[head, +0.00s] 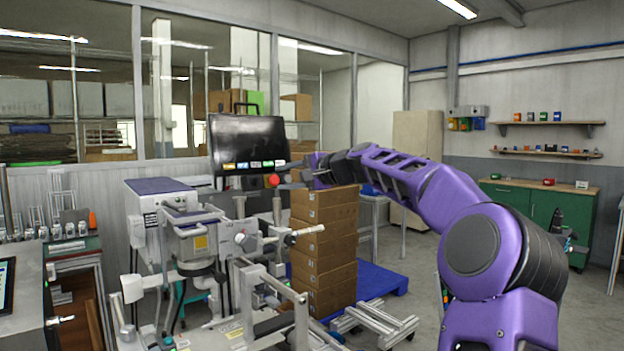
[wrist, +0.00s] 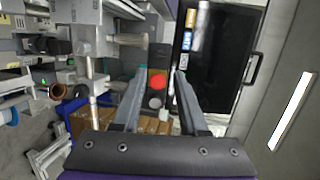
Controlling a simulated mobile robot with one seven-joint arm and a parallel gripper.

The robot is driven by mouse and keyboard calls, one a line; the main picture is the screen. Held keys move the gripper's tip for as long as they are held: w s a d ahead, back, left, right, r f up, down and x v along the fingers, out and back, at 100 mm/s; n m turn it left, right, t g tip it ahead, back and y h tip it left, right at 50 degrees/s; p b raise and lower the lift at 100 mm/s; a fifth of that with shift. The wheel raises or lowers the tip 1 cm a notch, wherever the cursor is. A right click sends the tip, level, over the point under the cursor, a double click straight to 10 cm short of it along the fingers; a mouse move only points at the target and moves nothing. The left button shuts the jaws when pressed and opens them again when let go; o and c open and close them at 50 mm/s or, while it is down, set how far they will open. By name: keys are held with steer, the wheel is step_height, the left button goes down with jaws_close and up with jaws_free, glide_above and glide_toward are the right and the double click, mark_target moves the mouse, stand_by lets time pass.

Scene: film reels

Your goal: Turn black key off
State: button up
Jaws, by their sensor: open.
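My gripper (head: 292,173) is at the right side of the control panel with the black screen in the head view. In the wrist view its two fingers (wrist: 161,72) are apart, with nothing held between them. A red round button (wrist: 158,82) on a yellow patch shows between the fingers. It also shows in the head view (head: 274,180), just left of the gripper. A small greyish round knob (wrist: 155,102) sits below the red button in the wrist view. I cannot tell whether it is the black key, or its setting.
The black screen (head: 248,140) has a row of coloured labels under it. A purple and white machine (head: 170,215) with rods and clamps stands below and left. Open floor lies at right.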

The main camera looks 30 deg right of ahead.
steer(key=b+v, duration=0.1)
steer(key=v, duration=0.8)
stand_by(0.3)
